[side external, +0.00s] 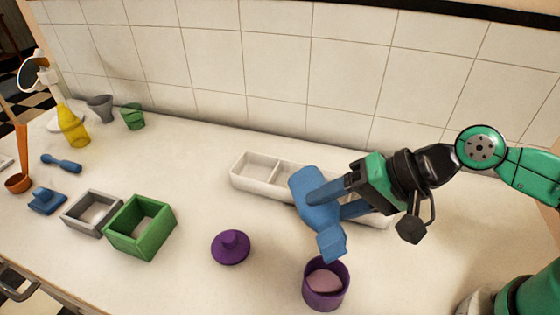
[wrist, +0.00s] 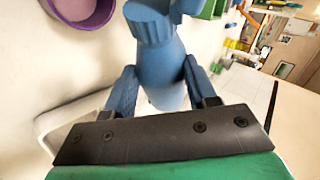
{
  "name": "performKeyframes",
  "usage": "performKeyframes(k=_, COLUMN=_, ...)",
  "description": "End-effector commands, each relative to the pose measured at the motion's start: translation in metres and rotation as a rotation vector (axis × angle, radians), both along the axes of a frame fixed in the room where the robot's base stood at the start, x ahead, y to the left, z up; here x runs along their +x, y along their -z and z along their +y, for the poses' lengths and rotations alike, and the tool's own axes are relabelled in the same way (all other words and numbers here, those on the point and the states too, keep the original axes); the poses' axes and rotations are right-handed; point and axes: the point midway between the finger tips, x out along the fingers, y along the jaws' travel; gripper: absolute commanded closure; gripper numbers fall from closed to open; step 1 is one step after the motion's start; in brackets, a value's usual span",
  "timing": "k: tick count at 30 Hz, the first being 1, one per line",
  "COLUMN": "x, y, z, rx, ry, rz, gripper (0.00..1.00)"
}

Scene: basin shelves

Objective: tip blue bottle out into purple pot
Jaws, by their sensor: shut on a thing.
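The blue bottle (side external: 304,184) is held tilted in the air, its narrower end (side external: 331,242) pointing down toward the purple pot. My gripper (side external: 328,203) is shut on the bottle; in the wrist view its two blue fingers (wrist: 158,85) stand on either side of the bottle (wrist: 155,55). The purple pot (side external: 325,298) stands upright and open on the counter, just below the bottle's low end and apart from it. A pinkish mass (side external: 324,281) shows inside the pot. The pot also shows at the top left of the wrist view (wrist: 103,20).
A purple knobbed lid (side external: 231,248) lies left of the pot. A white divided tray (side external: 240,175) stands behind the bottle, partly hidden. Green (side external: 125,245) and grey (side external: 80,222) open boxes, a yellow bottle (side external: 72,128) and small cups stand farther left. The tiled wall bounds the back.

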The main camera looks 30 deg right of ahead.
Motion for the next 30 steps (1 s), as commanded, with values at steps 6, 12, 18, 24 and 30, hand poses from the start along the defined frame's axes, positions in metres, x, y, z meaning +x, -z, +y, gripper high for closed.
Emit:
performKeyframes(k=6, x=0.0, y=0.0, z=0.0, rx=0.0, ry=0.0, rz=0.0, gripper=1.0)
performKeyframes(k=12, x=0.002, y=0.001, z=0.0, rx=0.008, ry=0.003, rz=0.024, gripper=1.0)
performKeyframes(k=18, x=0.004, y=0.011, z=-0.001, rx=0.068, ry=-0.003, rz=0.216, gripper=1.0)
performKeyframes(k=24, x=0.004, y=0.013, z=-0.001, rx=0.072, ry=-0.003, rz=0.239, gripper=1.0)
performKeyframes(k=30, x=0.004, y=0.018, z=-0.001, rx=0.101, ry=-0.004, rz=0.338, gripper=1.0)
